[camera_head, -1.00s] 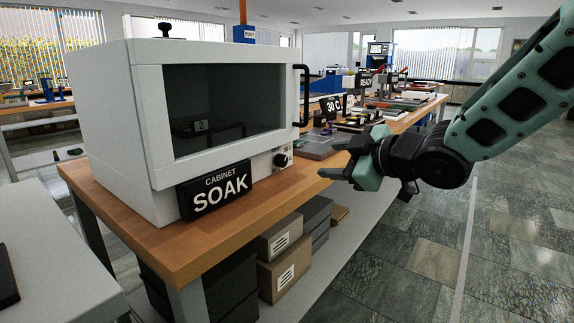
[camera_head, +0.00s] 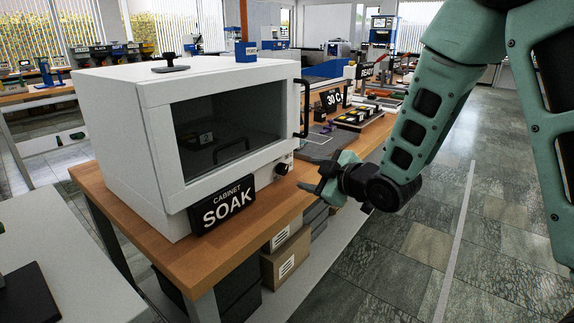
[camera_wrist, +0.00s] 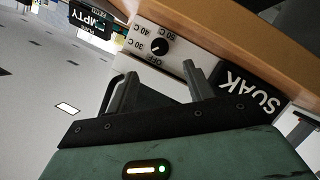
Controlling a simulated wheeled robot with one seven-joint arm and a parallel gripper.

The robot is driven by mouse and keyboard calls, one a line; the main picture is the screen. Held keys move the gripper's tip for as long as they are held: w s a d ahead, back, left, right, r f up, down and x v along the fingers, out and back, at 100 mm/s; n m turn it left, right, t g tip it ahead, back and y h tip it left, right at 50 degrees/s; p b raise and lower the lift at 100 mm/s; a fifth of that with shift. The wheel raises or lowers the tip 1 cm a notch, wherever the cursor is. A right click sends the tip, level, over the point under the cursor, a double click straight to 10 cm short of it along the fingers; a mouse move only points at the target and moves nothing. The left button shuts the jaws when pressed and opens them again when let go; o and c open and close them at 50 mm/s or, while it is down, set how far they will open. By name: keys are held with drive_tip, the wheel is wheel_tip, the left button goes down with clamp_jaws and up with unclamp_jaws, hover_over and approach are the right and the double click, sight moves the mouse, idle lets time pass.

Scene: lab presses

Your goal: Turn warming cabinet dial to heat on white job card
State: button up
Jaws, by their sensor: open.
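The white warming cabinet (camera_head: 120,125) stands on a wooden bench, with a dark glass door and a black SOAK sign (camera_head: 226,205) at its lower front. Its black dial (camera_head: 281,168) is at the lower right of the front. In the wrist view the dial (camera_wrist: 160,47) sits on a white panel marked OFF, 30 C, 40 C and 50 C; I cannot read its pointer surely. My gripper (camera_head: 308,178) is open and empty, just right of the dial. In the wrist view my gripper (camera_wrist: 160,68) has its fingers apart, facing the panel, not touching the dial. I cannot make out a white job card.
A black 30 C sign (camera_head: 332,100) stands farther back on the bench (camera_head: 178,260). A grey tray (camera_head: 320,146) lies behind my gripper. A cabinet door handle (camera_head: 304,107) sticks out above the dial. Boxes (camera_head: 285,258) sit beneath the bench. The floor at right is open.

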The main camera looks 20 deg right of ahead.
sight(285, 170)
drive_tip(key=x, duration=1)
drive_tip(key=shift+w+f, duration=0.1)
drive_tip(key=shift+w, duration=0.05)
drive_tip(key=shift+p, duration=0.3)
drive_tip(key=c, duration=1)
